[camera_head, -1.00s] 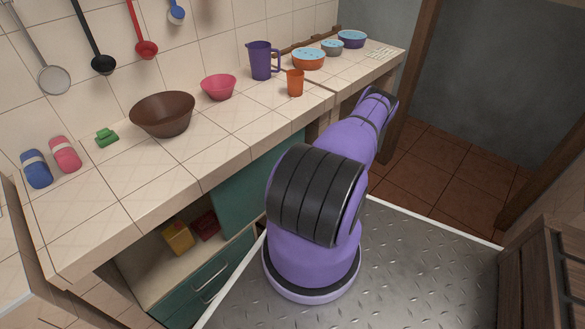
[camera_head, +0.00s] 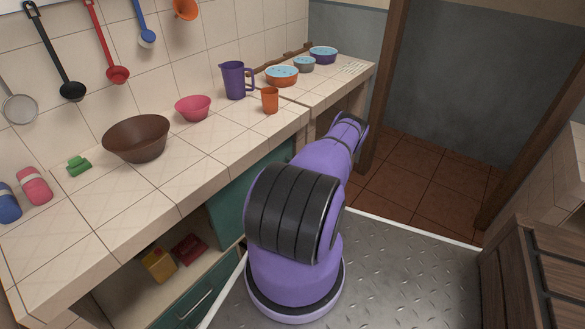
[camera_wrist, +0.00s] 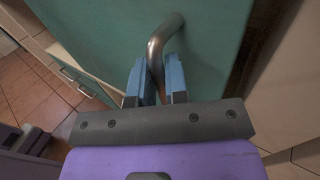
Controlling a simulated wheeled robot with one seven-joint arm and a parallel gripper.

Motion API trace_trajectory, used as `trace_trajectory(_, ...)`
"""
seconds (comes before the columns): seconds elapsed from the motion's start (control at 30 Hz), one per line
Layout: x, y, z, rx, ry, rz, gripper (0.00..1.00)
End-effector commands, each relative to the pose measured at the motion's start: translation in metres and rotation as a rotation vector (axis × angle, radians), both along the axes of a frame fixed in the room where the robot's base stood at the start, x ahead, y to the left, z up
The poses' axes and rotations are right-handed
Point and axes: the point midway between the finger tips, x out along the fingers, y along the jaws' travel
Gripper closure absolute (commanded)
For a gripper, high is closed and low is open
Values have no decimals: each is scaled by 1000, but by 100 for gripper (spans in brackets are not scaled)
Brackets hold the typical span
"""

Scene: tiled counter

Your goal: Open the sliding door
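The teal sliding door (camera_head: 247,199) is under the counter, just right of an open shelf space in the head view. In the wrist view the door (camera_wrist: 105,35) fills the upper middle, with a curved metal handle (camera_wrist: 157,50) on it. My gripper (camera_wrist: 157,76) has its two blue fingers on either side of the handle, close against it, and looks shut on it. In the head view my arm hides my gripper and the handle.
The open shelf left of the door holds a yellow box (camera_head: 158,264) and a red box (camera_head: 189,248). A drawer is below. The tiled counter (camera_head: 190,160) above carries bowls, a purple jug (camera_head: 234,80) and an orange cup (camera_head: 270,100). A wooden cabinet (camera_head: 530,275) stands at right.

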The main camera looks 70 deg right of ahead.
Motion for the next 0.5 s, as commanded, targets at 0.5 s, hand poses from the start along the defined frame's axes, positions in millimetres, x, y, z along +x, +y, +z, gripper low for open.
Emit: trace_trajectory(0.5,-9,-4,0,-1,1,-2,64)
